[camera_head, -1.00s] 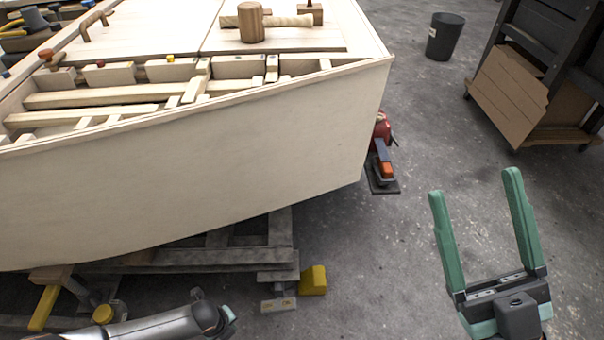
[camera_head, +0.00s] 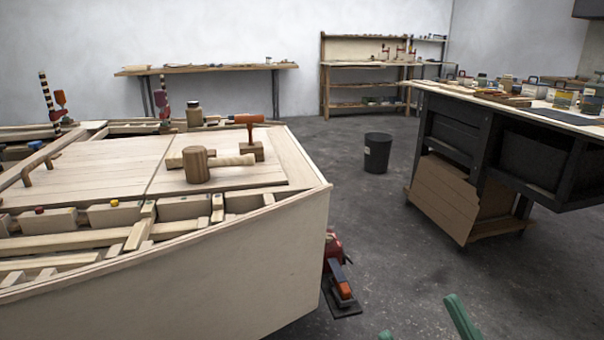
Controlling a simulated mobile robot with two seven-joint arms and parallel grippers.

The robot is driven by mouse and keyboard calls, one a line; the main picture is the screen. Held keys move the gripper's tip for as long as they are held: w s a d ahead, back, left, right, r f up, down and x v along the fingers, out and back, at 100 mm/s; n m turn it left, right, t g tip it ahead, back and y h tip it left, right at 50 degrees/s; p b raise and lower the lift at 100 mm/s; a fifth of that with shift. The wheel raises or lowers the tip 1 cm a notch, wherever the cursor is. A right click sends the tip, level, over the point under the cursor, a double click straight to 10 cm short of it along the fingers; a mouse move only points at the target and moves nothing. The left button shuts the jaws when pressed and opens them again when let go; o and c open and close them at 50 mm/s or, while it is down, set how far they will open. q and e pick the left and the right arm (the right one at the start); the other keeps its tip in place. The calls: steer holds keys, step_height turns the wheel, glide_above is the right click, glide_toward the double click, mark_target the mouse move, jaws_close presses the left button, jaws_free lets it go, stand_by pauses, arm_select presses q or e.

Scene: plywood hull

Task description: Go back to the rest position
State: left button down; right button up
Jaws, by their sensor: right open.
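My right gripper (camera_head: 424,325) shows only as two green fingertips at the bottom edge of the head view, right of the hull. The fingertips are apart, with nothing visible between them; the rest of the gripper is cut off below the frame. My left gripper is not in view. The plywood hull (camera_head: 180,295) fills the left side of the view, and the right fingertips are clear of it.
A wooden mallet (camera_head: 197,166) lies on the hull's deck. A red and black tool (camera_head: 340,285) sits on the floor by the hull's corner. A black bin (camera_head: 377,153) and a dark workbench (camera_head: 455,138) stand farther back. The grey floor between is clear.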

arm_select(q)
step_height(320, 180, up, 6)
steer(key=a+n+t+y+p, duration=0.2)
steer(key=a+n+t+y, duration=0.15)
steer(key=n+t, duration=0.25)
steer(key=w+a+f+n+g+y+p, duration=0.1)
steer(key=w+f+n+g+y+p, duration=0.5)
steer(key=p, duration=1)
arm_select(e)
steer(key=w+d+f+m+g+h, duration=0.2)
steer(key=w+f+m+g+h, duration=0.4)
steer(key=h, duration=0.4)
arm_select(q)
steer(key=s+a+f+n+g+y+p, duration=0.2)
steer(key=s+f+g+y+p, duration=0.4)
steer(key=p, duration=0.9)
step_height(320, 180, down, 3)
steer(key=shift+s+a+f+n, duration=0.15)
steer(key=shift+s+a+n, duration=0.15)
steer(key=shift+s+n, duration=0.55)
arm_select(e)
steer(key=s+d+f+m+g+h, duration=0.2)
steer(key=s+f+m+g+h, duration=0.1)
steer(key=s+f+g, duration=0.3)
step_height(320, 180, down, 2)
steer(key=shift+s+d+f+m+g, duration=0.1)
steer(key=shift+s+d+m+g, duration=0.25)
steer(key=shift+s, duration=0.8)
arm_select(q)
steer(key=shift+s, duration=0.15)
